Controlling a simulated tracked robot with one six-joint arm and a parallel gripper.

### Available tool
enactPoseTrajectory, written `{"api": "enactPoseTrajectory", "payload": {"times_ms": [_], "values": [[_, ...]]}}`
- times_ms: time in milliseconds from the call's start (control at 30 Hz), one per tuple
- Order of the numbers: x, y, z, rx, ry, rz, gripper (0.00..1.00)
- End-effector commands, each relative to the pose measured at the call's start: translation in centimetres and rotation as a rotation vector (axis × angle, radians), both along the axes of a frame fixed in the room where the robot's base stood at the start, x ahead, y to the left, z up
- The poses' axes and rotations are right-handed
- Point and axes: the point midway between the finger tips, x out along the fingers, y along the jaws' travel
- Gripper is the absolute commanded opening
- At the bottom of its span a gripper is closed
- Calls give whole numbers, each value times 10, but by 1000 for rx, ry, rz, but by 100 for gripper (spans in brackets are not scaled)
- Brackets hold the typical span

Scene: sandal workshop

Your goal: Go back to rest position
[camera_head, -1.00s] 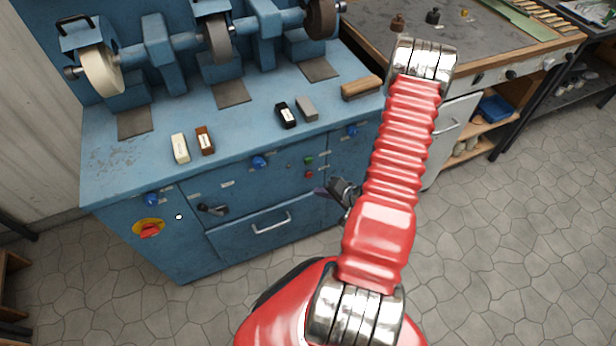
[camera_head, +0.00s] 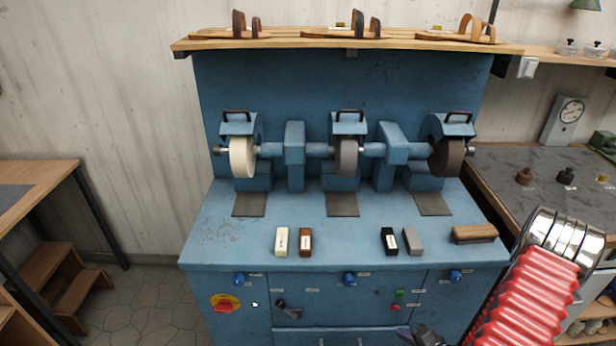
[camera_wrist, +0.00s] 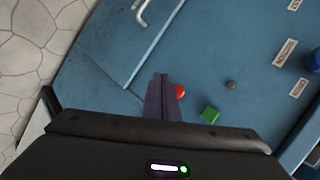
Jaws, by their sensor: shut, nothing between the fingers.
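My gripper shows in the wrist view (camera_wrist: 163,98), its two dark fingers pressed together and empty. Behind the fingertips is the blue front of the grinding machine, with a red button (camera_wrist: 180,91) and a green button (camera_wrist: 210,115) close by. I cannot tell whether the fingers touch the panel. In the head view only a dark bit of my gripper (camera_head: 422,336) shows at the bottom edge, in front of the machine. My red arm fills the lower right corner there.
The blue machine (camera_head: 225,255) carries several wheels. Bars and a brush (camera_head: 474,234) lie on its top. Sandals stand on a wooden shelf (camera_head: 400,44) above. A workbench (camera_head: 500,165) is at right, a step stool (camera_head: 72,290) at left. Bare floor (camera_head: 150,300) shows lower left.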

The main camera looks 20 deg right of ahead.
Motion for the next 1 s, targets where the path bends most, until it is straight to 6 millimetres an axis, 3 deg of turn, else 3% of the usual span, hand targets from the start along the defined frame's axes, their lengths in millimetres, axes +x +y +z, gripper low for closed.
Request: {"api": "enactPoseTrajectory", "payload": {"times_ms": [167, 267, 433, 567, 767, 1000], "values": [[-2, 0, -2, -29, 9, 27, 0], [-14, -1, -15, -78, 73, 70, 0], [-52, -3, -45, -153, 255, 132, 0], [-83, -11, -52, -202, 396, 176, 0], [-113, -29, -31, -288, 591, 261, 0], [-123, -38, 18, -363, 751, 359, 0]]}}
